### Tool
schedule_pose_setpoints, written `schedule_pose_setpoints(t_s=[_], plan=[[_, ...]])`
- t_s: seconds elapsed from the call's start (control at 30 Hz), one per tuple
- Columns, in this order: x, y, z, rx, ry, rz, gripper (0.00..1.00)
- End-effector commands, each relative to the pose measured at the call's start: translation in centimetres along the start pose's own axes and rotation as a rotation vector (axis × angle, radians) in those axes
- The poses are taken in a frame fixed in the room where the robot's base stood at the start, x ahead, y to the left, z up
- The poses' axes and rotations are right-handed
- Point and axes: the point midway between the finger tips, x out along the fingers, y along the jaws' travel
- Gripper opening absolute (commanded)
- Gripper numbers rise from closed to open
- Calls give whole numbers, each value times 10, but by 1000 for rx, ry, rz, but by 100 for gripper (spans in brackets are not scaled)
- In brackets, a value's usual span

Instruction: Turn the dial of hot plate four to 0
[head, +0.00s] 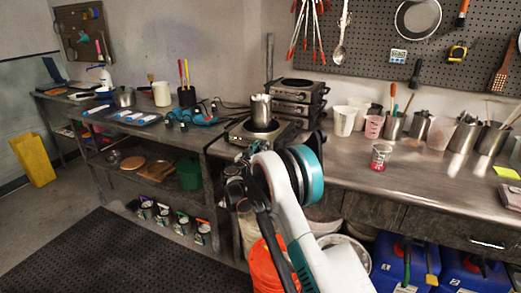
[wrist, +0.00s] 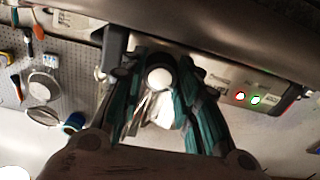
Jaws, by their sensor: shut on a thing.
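A low hot plate (head: 240,134) sits at the corner of the metal bench in the head view, with a steel pot (head: 261,113) on it. My gripper (head: 243,160) is at its front side, and my arm partly hides that side. In the wrist view the fingers of my gripper (wrist: 160,85) are shut around a round whitish dial (wrist: 160,77) on the hot plate's front panel (wrist: 222,85). A red and a green light show on that panel. I cannot read the dial's setting or the plate's number.
More hot plates (head: 296,92) are stacked behind. Cups and steel containers (head: 392,125) line the bench to the right, and a small red-and-white cup (head: 381,157) stands nearer. Blue containers (head: 400,262) and an orange bucket (head: 267,264) are below. Open floor lies at left.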

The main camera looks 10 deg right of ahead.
Motion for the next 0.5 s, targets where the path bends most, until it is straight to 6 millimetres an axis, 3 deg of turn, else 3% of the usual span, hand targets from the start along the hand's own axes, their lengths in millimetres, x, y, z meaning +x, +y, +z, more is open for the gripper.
schedule_pose_setpoints(t_s=[0.5], plan=[[0,-1,0,-375,0,-1,6]])
